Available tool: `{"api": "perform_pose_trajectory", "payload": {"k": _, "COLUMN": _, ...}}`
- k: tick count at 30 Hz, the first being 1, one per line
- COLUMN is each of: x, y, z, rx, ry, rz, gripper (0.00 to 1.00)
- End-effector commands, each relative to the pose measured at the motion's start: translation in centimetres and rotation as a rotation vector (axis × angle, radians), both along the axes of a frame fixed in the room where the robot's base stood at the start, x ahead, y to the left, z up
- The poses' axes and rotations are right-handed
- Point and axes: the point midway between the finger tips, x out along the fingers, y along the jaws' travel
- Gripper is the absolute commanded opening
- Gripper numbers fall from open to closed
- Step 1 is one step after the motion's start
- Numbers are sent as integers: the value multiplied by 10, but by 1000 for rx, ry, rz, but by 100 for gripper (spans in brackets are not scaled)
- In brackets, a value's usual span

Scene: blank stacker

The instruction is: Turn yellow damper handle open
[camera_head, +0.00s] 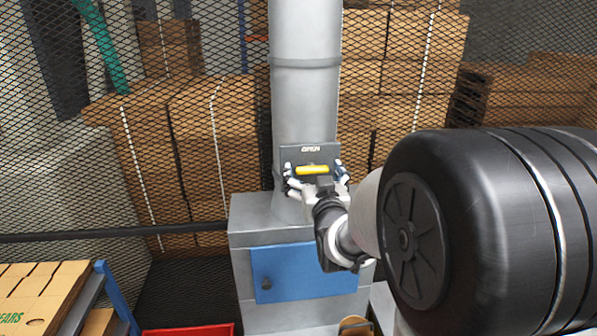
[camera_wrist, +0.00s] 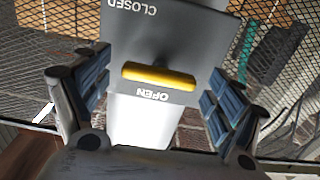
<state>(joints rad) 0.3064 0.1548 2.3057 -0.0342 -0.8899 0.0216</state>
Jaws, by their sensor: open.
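The yellow damper handle (camera_head: 312,170) is a short bar lying level in front of a dark grey plate (camera_head: 293,154) on the pipe. The plate reads OPEN at its top in the head view. In the wrist view the lettering is upside down, with CLOSED at the top, and the handle (camera_wrist: 160,74) appears just above OPEN. My gripper (camera_head: 315,172) is open, with one finger on each side of the handle. In the wrist view, gaps show between the handle's ends and the blue-padded fingers of my gripper (camera_wrist: 158,82). Contact is not visible.
A grey vertical pipe (camera_head: 305,90) rises from a grey cabinet with a blue door (camera_head: 300,272). Stacked cardboard (camera_head: 225,150) stands behind wire mesh. A dark rail (camera_head: 110,233) runs at left. A cart of cartons (camera_head: 35,290) and a red bin (camera_head: 190,330) are at lower left.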

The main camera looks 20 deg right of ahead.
Motion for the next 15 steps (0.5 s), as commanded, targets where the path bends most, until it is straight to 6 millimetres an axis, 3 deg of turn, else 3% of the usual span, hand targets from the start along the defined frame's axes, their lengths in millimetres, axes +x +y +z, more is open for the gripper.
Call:
{"api": "perform_pose_trajectory", "payload": {"k": 2, "x": 0, "y": 0, "z": 0, "rx": 0, "ry": 0, "rz": 0, "gripper": 87}}
{"api": "perform_pose_trajectory", "payload": {"k": 15, "x": -1, "y": 0, "z": 0, "rx": 0, "ry": 0, "rz": 0, "gripper": 58}}
